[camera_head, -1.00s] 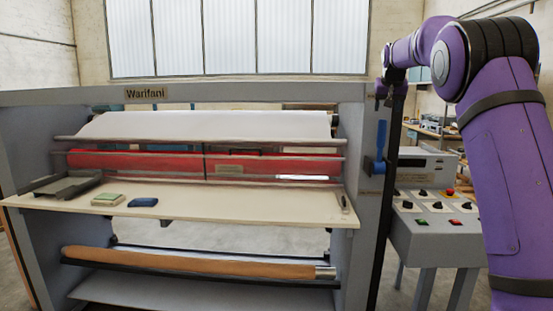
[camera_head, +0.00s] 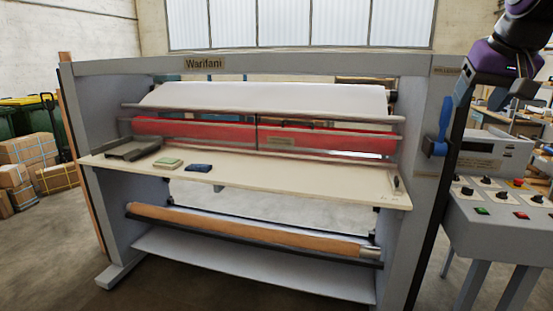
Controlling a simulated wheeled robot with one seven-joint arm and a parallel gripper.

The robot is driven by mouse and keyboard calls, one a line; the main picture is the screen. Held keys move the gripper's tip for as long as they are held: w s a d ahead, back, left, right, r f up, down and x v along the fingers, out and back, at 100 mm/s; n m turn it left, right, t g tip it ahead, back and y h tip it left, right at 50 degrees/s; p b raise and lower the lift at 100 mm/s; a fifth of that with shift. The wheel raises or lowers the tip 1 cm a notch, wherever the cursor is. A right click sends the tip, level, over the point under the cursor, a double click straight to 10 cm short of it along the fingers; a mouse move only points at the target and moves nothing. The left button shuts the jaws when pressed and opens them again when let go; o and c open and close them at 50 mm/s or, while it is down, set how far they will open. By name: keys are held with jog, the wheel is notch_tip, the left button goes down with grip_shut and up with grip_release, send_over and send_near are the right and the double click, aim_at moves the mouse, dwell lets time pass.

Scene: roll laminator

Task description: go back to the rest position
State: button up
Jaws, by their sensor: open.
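My gripper (camera_head: 510,92) is at the upper right of the head view, at the end of my purple arm. It hangs above the control console and to the right of the blue lever, apart from it. Its jaws are small and dark here; it is open, and I see nothing held in it. The laminator (camera_head: 300,66), a wide grey frame marked "Warifani", stands in front of me. The blue lever (camera_head: 442,128) is upright on its right side panel. Most of my arm is outside the picture.
The control console (camera_head: 500,222) with knobs and buttons stands at the right, under my gripper. The feed table (camera_head: 290,180) carries a dark tray, a green pad, and a dark blue item. Boxes (camera_head: 30,150) and green bins are at the far left. Floor is free at lower left.

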jog(key=s+a+f+n, duration=0.1)
jog(key=s+a+f, duration=0.2)
jog(key=s+f, duration=0.3)
jog(key=s+a+f+n, duration=0.1)
jog(key=s+a+f, duration=0.2)
jog(key=s+f, duration=0.4)
jog(key=s, duration=0.6)
jog(key=shift+s+g, duration=0.3)
jog(key=shift+g, duration=0.1)
jog(key=shift+a, duration=0.1)
dwell(0.4)
